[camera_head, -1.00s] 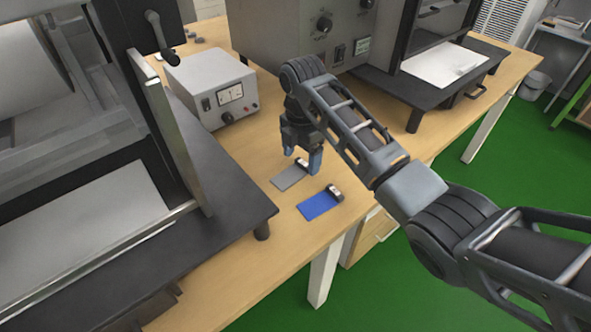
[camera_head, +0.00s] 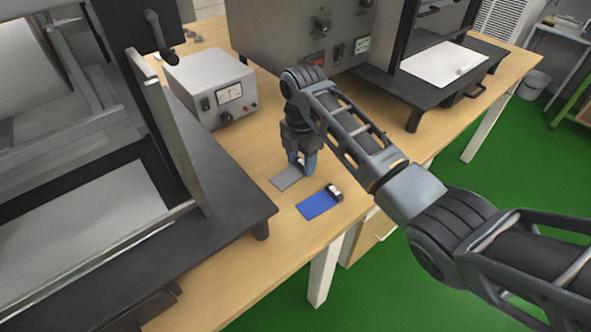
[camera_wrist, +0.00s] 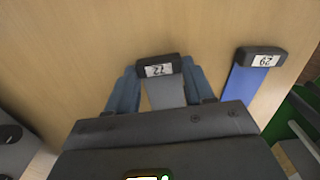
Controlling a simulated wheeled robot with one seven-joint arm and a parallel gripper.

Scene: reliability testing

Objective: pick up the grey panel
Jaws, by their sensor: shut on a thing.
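The grey panel (camera_head: 287,180) lies on the wooden table in the head view, with my gripper (camera_head: 302,165) down over its back right end. In the wrist view the grey panel (camera_wrist: 165,93) has a black block with a white "22" label at its end. The blue fingers of my gripper (camera_wrist: 158,82) are on either side of that block and shut on it. The panel appears to rest on the table still; I cannot see a gap beneath it.
A blue panel (camera_head: 319,204) with a black block labelled "29" lies just to the right, near the table's front edge. A grey meter box (camera_head: 212,88) stands behind left. A black platform (camera_head: 225,205) is at left. Bare wood (camera_head: 215,150) lies between.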

